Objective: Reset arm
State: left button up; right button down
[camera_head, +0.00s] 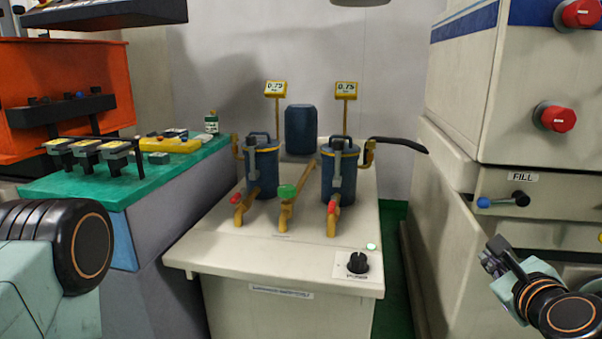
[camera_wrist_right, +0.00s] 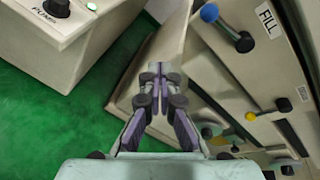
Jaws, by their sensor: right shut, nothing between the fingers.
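My right gripper (camera_head: 497,256) is at the lower right of the head view, in front of the large beige machine and clear of the pump cabinet. In the right wrist view its fingers (camera_wrist_right: 158,82) are together, shut and empty, above the gap beside the machine's base. My left arm shows only as a dark round joint and pale link at the left edge of the head view. My left gripper is out of view.
A white cabinet (camera_head: 215,253) with blue canisters (camera_head: 264,172), yellow pipes and a black pump knob (camera_head: 358,262) stands in the middle. The beige machine with red knobs (camera_head: 555,117) and a FILL lever (camera_head: 500,202) is at right. Green-topped bench (camera_head: 120,185) stands left.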

jog(key=s+a+f+n+g+y, duration=0.2)
jog(key=s+a+f+n+g, duration=0.15)
jog(key=f+n, duration=0.55)
jog(key=s+a+f+n+g+y, duration=0.25)
jog(key=s+a+f+n, duration=0.25)
jog(key=f+n, duration=0.5)
jog(key=s+a+f+n+g, duration=0.1)
jog(key=s+f+n+g, duration=0.2)
jog(key=s, duration=0.4)
jog(key=s+a+f+n+g+h+p, duration=0.1)
jog(key=s+f+n, duration=0.3)
jog(key=s, duration=0.4)
jog(key=s+a+f+n+g, duration=0.2)
jog(key=s+f+n+g, duration=0.1)
jog(key=s, duration=0.5)
notch_tip(320, 180, down, 3)
jog(key=shift+a+r+n+g, duration=0.2)
jog(key=shift+n+g, duration=0.2)
jog(key=shift+g, duration=0.4)
